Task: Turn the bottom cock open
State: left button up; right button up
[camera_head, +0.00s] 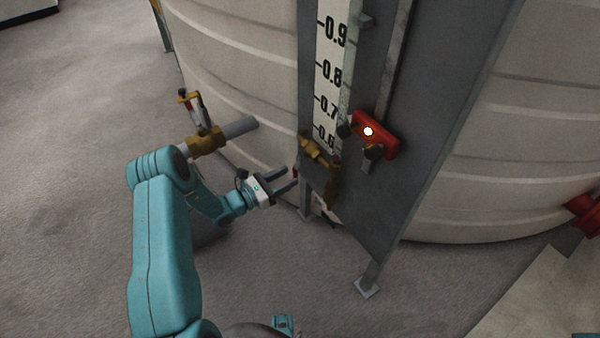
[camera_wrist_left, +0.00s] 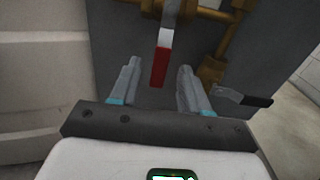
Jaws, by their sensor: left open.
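Brass pipework with cocks (camera_head: 315,150) is fixed to the grey panel below the gauge scale. My left gripper (camera_head: 285,180) is open and empty just left of it. In the left wrist view, a lever with a white and red grip (camera_wrist_left: 161,62) hangs down ahead of the fingers (camera_wrist_left: 156,95), its red end in line with the gap between them. A lower brass cock (camera_wrist_left: 212,70) sits right of the right finger, with a metal lever ending in a dark grip (camera_wrist_left: 257,100). I cannot tell for certain which is the bottom cock. My right gripper is out of view.
A large pale ribbed tank (camera_head: 230,60) stands behind. Another brass valve on a pipe (camera_head: 205,140) is near my left arm. A red box with a bright light (camera_head: 385,137) is on the panel's right. A support foot (camera_head: 367,289) stands on the floor. The floor at left is clear.

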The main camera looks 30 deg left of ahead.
aim_at(294, 174)
pick_arm(q)
jog(key=b+x, duration=0.1)
jog(key=x, duration=0.4)
jog(key=shift+w+d, duration=0.15)
jog(key=shift+w, duration=0.2)
grip_shut()
